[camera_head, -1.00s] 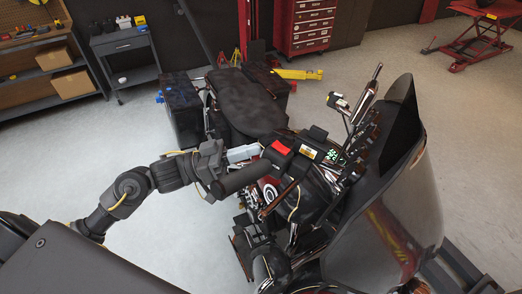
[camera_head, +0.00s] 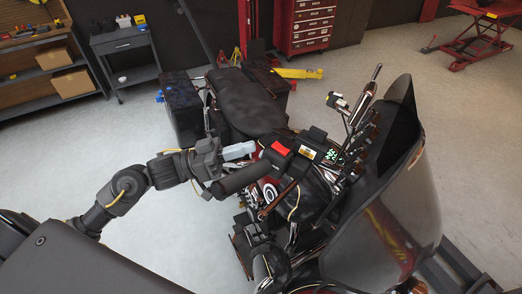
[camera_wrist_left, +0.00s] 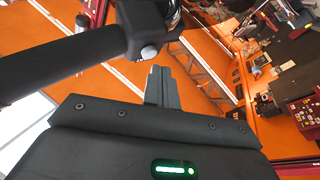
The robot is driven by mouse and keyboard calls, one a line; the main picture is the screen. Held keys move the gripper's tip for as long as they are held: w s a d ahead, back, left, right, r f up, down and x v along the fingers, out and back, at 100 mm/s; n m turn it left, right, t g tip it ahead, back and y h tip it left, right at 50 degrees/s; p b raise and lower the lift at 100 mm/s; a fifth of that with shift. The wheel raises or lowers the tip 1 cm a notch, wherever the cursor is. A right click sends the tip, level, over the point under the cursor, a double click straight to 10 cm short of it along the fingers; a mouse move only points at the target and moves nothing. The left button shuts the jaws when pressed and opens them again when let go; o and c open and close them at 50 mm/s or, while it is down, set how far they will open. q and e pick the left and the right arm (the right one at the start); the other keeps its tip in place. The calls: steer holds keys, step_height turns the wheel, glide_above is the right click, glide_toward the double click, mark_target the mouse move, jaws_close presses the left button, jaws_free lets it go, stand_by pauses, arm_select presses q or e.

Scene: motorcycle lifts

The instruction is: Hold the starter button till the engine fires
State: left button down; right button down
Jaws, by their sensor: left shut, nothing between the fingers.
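The motorcycle's black handlebar grip (camera_head: 240,178) ends in a black switch housing with a red switch (camera_head: 281,148) on top. In the left wrist view, a pale round button (camera_wrist_left: 149,51) sits on the housing's lower face; it looks like the starter button. My left gripper (camera_head: 240,151) is shut and empty, just left of the housing in the head view. In the wrist view, its fingertips (camera_wrist_left: 161,72) are below and slightly right of the button, with a visible gap. Dark links, apparently my right arm, show at bottom middle; the right gripper's jaws cannot be made out.
The motorcycle's seat (camera_head: 248,103) lies behind the handlebar, and its dark windshield (camera_head: 398,200) stands at the right. A small green display (camera_head: 331,155) is lit. A red tool chest (camera_head: 306,27) and grey cart (camera_head: 127,60) stand farther back. The left floor is clear.

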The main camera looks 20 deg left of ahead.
arm_select(q)
steer(key=shift+a, duration=0.1)
steer(key=shift+w+a+r+p, duration=0.1)
steer(key=shift+w+a+p, duration=0.1)
steer(key=shift+a, duration=0.6)
steer(key=shift+w+a+r+p, duration=0.1)
steer(key=shift+w+a+r, duration=0.05)
steer(key=shift+a, duration=0.65)
steer(key=shift+w+a+r+p, duration=0.1)
steer(key=shift+w+a, duration=0.1)
steer(key=shift+a, duration=0.6)
